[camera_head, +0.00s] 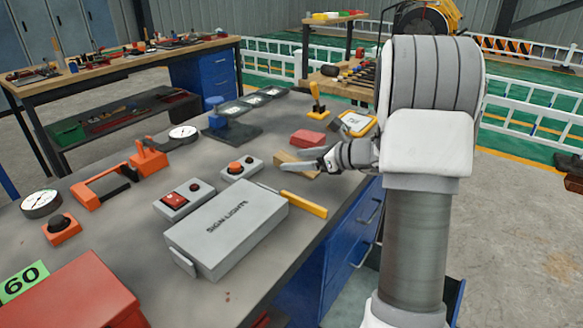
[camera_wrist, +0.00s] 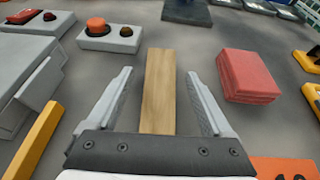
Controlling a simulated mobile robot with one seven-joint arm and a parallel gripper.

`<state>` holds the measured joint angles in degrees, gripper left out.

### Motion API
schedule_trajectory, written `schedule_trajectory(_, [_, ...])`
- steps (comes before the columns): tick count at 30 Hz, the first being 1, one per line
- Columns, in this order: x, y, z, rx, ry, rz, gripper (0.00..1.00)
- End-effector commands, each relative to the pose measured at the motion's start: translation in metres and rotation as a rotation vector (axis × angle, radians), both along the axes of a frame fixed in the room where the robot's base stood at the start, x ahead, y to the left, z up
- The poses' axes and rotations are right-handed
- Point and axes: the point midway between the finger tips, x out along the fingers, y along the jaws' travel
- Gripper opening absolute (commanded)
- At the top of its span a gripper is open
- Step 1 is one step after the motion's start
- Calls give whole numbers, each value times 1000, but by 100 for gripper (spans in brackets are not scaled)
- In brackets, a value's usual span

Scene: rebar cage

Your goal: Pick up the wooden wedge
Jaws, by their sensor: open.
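The wooden wedge (camera_wrist: 158,90) is a long, light-brown block lying on the grey bench top. In the wrist view it lies lengthwise between the two fingers of my gripper (camera_wrist: 160,78), with a gap on each side. The near end of the wedge is hidden behind the gripper body. In the head view the wedge (camera_head: 301,173) lies near the right edge of the bench, partly covered by my gripper (camera_head: 287,159). My gripper is open and holds nothing. I cannot tell how high the fingers are above the bench.
A red block (camera_wrist: 248,75) lies right of the wedge. A yellow bar (camera_head: 303,204) and the grey SIGN LIGHTS box (camera_head: 228,228) lie on the other side. A control box with an orange button (camera_head: 240,167) stands further left. Bare bench top surrounds the wedge.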

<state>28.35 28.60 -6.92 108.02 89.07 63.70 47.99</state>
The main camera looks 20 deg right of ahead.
Motion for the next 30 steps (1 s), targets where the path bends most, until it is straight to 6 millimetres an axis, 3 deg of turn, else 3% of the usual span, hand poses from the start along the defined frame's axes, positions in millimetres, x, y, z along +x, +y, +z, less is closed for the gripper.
schedule_trajectory(3, [11, 8, -8, -1, 1, 0, 85])
schedule_trajectory(10, [13, 9, -6, -1, 1, -1, 85])
schedule_trajectory(24, [13, 9, -7, -1, 1, -1, 0])
schedule_trajectory(30, [13, 9, -7, -1, 1, -1, 0])
